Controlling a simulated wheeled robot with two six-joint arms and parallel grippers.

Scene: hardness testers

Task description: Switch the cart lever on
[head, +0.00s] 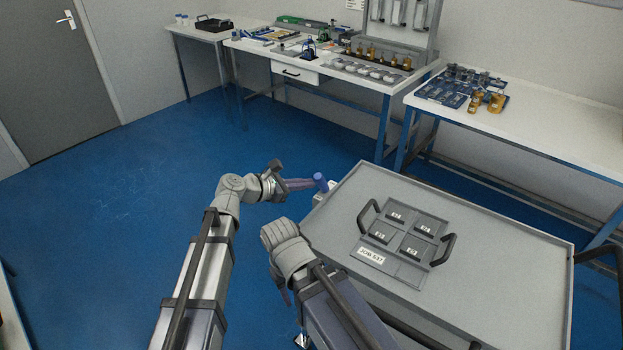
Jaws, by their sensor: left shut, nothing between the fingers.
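The grey cart (460,225) stands at the right. At its left edge is a small pale housing (321,197) with a blue lever knob (321,182) just above it. My left gripper (309,184) is shut and empty, its fingertips pointing right at the knob. The tips look very close to the knob; I cannot tell whether they touch it. The lower part of the lever is mostly hidden. My right arm (290,252) is folded in front of the cart's left edge, and its fingertips do not show.
A grey tray (378,262) with two dark handles and several small blocks lies on the cart top. Behind stand a white workbench (350,82) with testers and a second bench (540,125) with blue and brass parts. The blue floor (120,220) at left is clear.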

